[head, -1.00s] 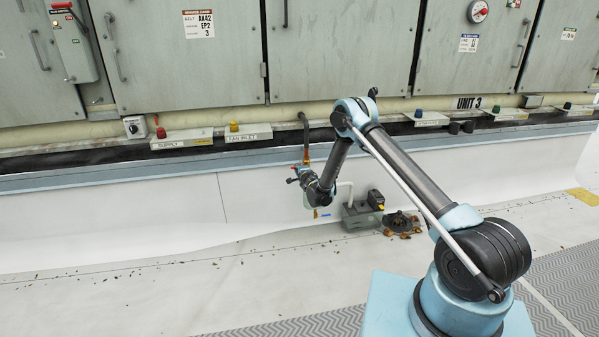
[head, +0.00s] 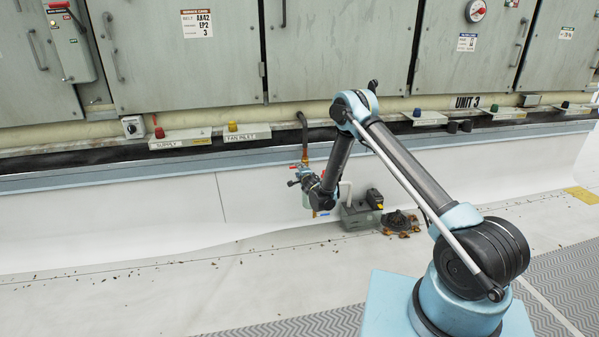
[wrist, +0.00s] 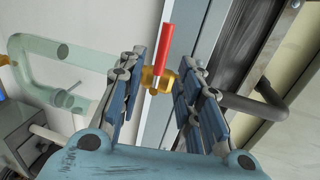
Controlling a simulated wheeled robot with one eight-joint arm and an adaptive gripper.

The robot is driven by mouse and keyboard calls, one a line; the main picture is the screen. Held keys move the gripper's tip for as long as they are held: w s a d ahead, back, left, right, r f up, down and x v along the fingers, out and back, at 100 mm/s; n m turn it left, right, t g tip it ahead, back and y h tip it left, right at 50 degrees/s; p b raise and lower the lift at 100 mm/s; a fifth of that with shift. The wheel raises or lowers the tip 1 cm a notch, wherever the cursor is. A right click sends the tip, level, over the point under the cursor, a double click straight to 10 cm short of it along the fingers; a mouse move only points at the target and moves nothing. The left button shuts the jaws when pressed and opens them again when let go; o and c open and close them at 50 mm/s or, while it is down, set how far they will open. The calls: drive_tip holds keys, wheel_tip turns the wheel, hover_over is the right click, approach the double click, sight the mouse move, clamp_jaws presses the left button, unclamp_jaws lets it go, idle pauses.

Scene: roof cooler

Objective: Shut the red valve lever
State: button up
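The red valve lever (wrist: 164,45) shows in the wrist view, pointing up and slightly right from a brass valve body (wrist: 150,80). My gripper (wrist: 164,72) is open, with one blue-padded finger on each side of the valve. The lever's lower end lies between the fingertips in the picture. I see a gap to the right finger; whether the left finger touches the brass is unclear. In the head view my gripper (head: 303,176) is at the pipe below the long ledge. The lever is too small there to make out clearly.
A translucent bent pipe (wrist: 30,45) is left of the valve, and a dark pipe (wrist: 255,105) is at the right.

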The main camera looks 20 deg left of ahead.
drive_tip(key=shift+v, duration=1.4)
